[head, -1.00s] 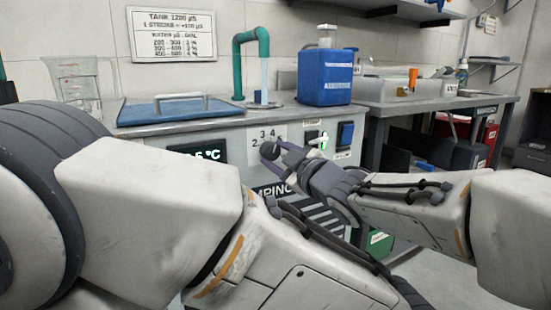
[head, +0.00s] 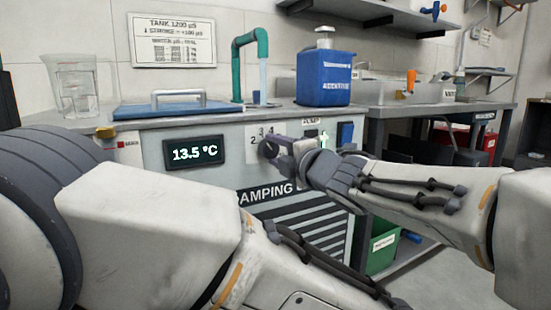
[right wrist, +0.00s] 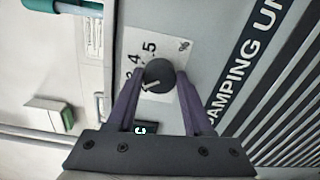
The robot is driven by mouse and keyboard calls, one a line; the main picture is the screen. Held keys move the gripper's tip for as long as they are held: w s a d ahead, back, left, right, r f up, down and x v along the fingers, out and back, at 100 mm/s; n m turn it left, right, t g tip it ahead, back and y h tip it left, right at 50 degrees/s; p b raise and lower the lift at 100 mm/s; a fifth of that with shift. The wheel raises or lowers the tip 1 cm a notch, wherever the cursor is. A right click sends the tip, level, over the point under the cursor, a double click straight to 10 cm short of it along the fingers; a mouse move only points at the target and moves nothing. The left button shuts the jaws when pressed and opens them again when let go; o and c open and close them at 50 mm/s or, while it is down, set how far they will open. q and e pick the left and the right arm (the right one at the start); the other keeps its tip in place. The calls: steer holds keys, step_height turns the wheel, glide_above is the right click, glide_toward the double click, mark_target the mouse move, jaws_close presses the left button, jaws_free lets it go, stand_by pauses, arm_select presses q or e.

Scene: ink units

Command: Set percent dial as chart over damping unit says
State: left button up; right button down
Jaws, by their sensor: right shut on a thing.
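The percent dial (right wrist: 158,74) is a dark round knob with a pale pointer line, on the front of the damping unit (head: 222,150). My right gripper (right wrist: 156,80) is shut on it, a finger on each side; it shows at the dial in the head view (head: 274,149). In the right wrist view the pointer slants down-left; the digits 4 and 5 show above-left of the dial, and the left finger covers part of the scale. The chart (head: 172,40) hangs on the wall; its heading reads TANK 1200 µS, its lower rows are blurred. My left gripper is out of view.
The unit's display (head: 194,152) reads 13.5 °C. A blue switch (head: 345,133) is right of the dial. On top are a blue lid (head: 172,108), a green pipe with running water (head: 238,65) and a blue additive bottle (head: 324,78). A glass jug (head: 76,85) stands at left.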

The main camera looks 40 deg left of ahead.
steer(key=n, duration=0.1)
steer(key=n+b, duration=0.1)
steer(key=n, duration=0.1)
steer(key=n+b, duration=0.1)
steer(key=shift+w+d+n+t, duration=0.15)
steer(key=shift+w+n+t, duration=0.1)
steer(key=shift+n+t, duration=0.05)
stand_by(0.5)
steer(key=shift+c, duration=2.1)
jaws_free()
steer(key=shift+o, duration=0.6)
steer(key=shift+s, duration=0.15)
steer(key=shift+n, duration=0.3)
steer(key=v, duration=1)
steer(key=shift+d, duration=0.15)
